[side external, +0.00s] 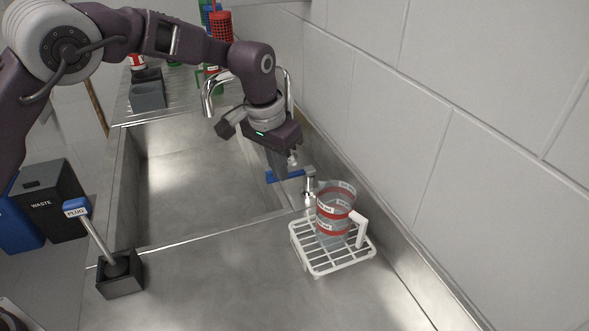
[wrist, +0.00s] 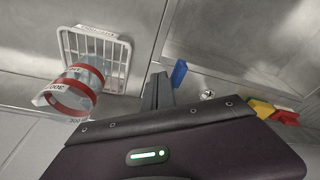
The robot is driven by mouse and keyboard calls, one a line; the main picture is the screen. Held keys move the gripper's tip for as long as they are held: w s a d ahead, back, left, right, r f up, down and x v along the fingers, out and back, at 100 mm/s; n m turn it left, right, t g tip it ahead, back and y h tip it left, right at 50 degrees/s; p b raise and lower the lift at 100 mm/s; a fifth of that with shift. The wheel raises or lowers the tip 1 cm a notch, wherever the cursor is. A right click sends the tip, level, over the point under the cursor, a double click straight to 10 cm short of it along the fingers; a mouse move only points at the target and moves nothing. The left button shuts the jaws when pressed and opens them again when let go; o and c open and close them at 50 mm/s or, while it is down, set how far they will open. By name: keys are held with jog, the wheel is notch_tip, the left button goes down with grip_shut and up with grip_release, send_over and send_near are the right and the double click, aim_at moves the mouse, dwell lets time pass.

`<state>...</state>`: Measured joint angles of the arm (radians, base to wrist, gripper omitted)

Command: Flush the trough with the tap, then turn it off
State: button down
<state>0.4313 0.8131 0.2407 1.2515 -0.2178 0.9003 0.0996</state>
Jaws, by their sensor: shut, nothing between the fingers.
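The trough (side external: 215,165) is a steel basin, and its bottom looks bare. Curved chrome spouts (side external: 210,90) stand behind it, partly hidden by my arm. A tap with a blue lever (side external: 286,176) on a metal stem (side external: 309,186) sits at the trough's right edge. The lever also shows in the wrist view (wrist: 179,73). My gripper (side external: 281,174) is shut and empty, pointing down right beside the blue lever. I cannot tell whether it touches the lever. No running water is visible.
A clear jug with red bands (side external: 335,210) stands on a white wire rack (side external: 328,262) near the tap. The wall is close on the right. Red and yellow handles (wrist: 285,117) show in the wrist view.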

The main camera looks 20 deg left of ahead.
jog(key=shift+f, duration=0.1)
notch_tip(320, 180, down, 3)
jog(key=shift+r, duration=0.1)
dwell(0.6)
jog(key=shift+a, duration=0.1)
jog(key=shift+w+a, duration=1.5)
jog(key=shift+w, duration=0.05)
jog(key=shift+s+d+r, duration=0.15)
jog(key=shift+r, duration=1)
jog(key=shift+s+d+r, duration=0.1)
jog(key=shift+d+r, duration=0.05)
jog(key=shift+r, duration=0.95)
jog(key=w+a, duration=0.3)
jog(key=w, duration=0.3)
